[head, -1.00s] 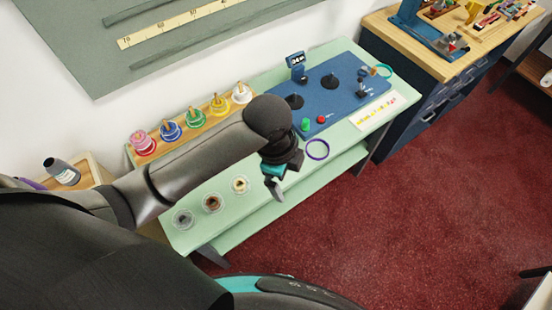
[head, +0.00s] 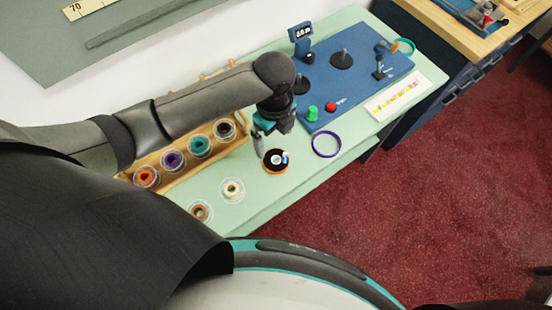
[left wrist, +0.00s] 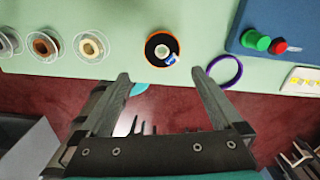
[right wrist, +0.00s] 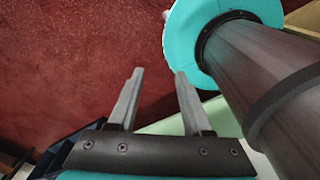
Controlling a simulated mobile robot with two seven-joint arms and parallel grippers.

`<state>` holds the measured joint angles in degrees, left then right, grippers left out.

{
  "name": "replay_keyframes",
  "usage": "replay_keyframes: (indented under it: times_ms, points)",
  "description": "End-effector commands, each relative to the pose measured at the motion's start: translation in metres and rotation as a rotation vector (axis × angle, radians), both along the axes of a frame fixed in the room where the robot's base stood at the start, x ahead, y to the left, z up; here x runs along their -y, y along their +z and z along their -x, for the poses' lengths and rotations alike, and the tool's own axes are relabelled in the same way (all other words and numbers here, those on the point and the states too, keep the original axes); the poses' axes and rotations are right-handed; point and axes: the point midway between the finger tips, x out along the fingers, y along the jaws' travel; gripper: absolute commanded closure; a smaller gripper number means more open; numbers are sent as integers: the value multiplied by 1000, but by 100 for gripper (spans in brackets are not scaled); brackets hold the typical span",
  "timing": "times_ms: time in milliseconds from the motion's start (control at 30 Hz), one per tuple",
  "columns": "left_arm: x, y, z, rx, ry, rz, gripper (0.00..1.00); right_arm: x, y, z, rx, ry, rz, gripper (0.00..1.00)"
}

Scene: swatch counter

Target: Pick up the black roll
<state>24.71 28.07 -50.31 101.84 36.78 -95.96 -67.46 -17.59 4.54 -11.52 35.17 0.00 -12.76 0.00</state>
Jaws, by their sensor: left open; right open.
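The black roll (head: 271,161), with an orange rim, a pale centre and a blue-and-white tag, lies flat on the pale green counter (head: 262,199). It also shows whole in the left wrist view (left wrist: 153,46), at top centre just beyond my fingertips. My left gripper (head: 261,148) points down beside the roll, a little to its left in the head view, with nothing between its fingers. In the left wrist view the open fingers (left wrist: 160,76) stand apart, with the roll clear of them. My right gripper (right wrist: 160,74) is open and empty over the red floor.
A wooden rack (head: 205,155) holds several coloured spools left of the roll. Two clear-rimmed spools, one cream (head: 232,188) and one brown (head: 201,211), lie near the front edge. A purple ring (head: 326,145) and a blue control panel (head: 355,85) are right of the roll.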

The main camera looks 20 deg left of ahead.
Motion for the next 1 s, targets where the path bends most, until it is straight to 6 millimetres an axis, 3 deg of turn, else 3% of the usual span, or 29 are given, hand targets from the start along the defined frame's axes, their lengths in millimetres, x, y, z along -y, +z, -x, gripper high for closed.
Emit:
replay_keyframes:
  times_ms: [100, 233, 533, 800, 1000]
  points:
    - [0, -30, 1, -4, 2, -1, 0, 1, -7, -2, 4, 0, 1, 50]
    - [0, -52, 1, -3, 1, 0, 0, 1, -11, -8, 14, 0, 0, 50]
    - [1, -73, 0, -1, 1, 0, 0, 1, -14, -11, 20, -1, 0, 50]
    - [3, -110, -1, -2, 0, -1, 0, 1, -24, -11, 19, -1, 0, 50]
    - [3, -118, -2, 1, -1, -2, 0, 1, -25, -10, 18, -1, 0, 50]
